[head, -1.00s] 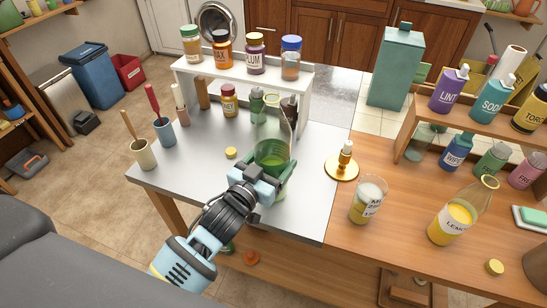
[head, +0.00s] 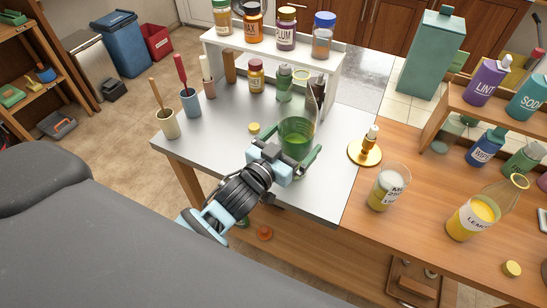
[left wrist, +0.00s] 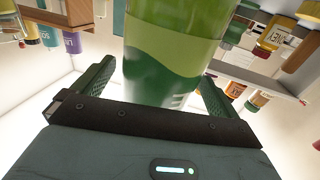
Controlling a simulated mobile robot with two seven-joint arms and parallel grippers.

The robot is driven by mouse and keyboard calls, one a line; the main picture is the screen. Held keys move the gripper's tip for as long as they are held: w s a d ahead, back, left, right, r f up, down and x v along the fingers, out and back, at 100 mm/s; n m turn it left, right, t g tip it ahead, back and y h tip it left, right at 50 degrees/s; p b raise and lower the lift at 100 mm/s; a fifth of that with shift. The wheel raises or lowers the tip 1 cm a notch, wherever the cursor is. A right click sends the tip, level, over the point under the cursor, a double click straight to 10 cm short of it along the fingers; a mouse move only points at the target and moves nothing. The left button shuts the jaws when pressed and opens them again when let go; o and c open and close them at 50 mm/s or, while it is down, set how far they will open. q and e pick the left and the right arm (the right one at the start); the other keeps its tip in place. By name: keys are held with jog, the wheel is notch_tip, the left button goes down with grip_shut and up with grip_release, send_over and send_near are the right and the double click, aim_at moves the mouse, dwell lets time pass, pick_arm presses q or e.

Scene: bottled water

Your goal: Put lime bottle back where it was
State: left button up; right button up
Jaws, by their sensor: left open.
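The lime bottle, a clear bottle with green liquid (head: 297,136), stands upright on the grey metal tabletop (head: 225,165). It also fills the middle of the left wrist view (left wrist: 172,50), its label mostly turned away or cropped. My left gripper (head: 300,158) is open, with its green fingers on either side of the bottle's lower part. In the left wrist view the fingers (left wrist: 155,85) stand apart from the glass, with gaps on both sides. The right gripper is not in view.
A small yellow cap (head: 254,128) lies left of the bottle. A white shelf with jars (head: 275,52) is behind. The front left of the metal top is clear.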

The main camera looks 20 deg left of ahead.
pick_arm(q)
jog(key=v, duration=1)
jog(key=shift+s+b, duration=0.3)
jog(key=shift+b, duration=0.05)
jog(key=shift+a, duration=0.15)
jog(key=s+f+g+y, duration=0.1)
jog(key=s+f+g, duration=0.1)
jog(key=s+f, duration=0.45)
jog(key=s+f+g, duration=0.3)
jog(key=f, duration=0.6)
jog(key=s+f+g, duration=0.2)
jog(key=s+f, duration=0.4)
jog(key=s, duration=0.3)
jog(key=s+a+f+g+y, duration=0.1)
jog(key=s+f+g, duration=0.2)
jog(key=s, duration=0.6)
notch_tip(320, 180, down, 3)
jog(key=shift+s+a+r+n, duration=0.1)
jog(key=shift+s+a+n, duration=0.15)
jog(key=shift+n, duration=0.15)
